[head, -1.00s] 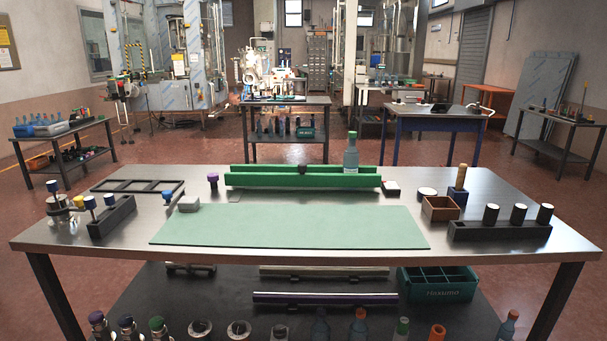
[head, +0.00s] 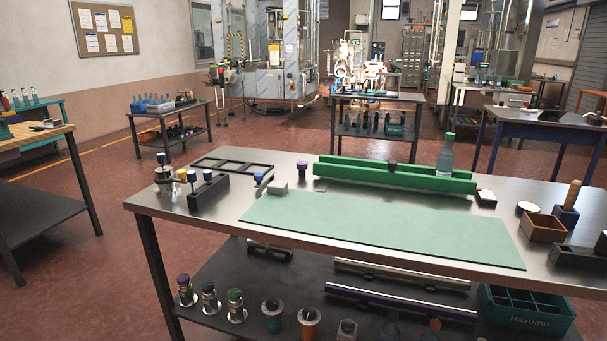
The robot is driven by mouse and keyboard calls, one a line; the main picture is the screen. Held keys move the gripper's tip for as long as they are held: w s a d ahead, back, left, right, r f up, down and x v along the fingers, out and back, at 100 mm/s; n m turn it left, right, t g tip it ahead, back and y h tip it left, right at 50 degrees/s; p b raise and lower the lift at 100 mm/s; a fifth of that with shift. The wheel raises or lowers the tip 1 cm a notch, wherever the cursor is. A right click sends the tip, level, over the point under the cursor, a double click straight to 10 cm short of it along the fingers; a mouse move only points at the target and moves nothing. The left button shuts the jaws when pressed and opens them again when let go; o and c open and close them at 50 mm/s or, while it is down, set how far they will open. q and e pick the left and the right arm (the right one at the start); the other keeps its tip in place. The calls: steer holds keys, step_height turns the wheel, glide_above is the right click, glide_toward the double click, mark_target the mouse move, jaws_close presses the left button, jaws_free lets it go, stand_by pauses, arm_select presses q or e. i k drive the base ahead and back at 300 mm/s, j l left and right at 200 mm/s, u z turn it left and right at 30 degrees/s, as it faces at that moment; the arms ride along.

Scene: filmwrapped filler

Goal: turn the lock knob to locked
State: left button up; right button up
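No part is clearly recognisable as the lock knob. A small dark knob (head: 392,166) sits at the middle of the green rail fixture (head: 340,172) at the back of the steel table. A purple-topped knob (head: 301,168) stands just left of that fixture. A blue-topped piece (head: 258,178) lies near a grey block (head: 278,188). These are too small to tell any locked or unlocked setting. Neither of my grippers shows in the head view.
The steel table (head: 172,211) carries a green mat (head: 380,232), a black rack (head: 208,195), a green-capped bottle (head: 445,157) and a wooden box (head: 541,228). Its lower shelf holds several fittings and a teal crate (head: 528,322). A wood-topped bench (head: 36,137) stands left, with open floor between.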

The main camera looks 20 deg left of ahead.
mark_target(302, 166)
steer(key=i+j, duration=0.1)
steer(key=j, duration=0.3)
steer(key=i+j, duration=0.15)
steer(key=j, duration=0.25)
steer(key=i+j, duration=0.1)
steer(key=j, duration=0.25)
steer(key=j+z, duration=0.15)
steer(key=j, duration=0.2)
steer(key=i+j+z, duration=0.15)
steer(key=j, duration=0.15)
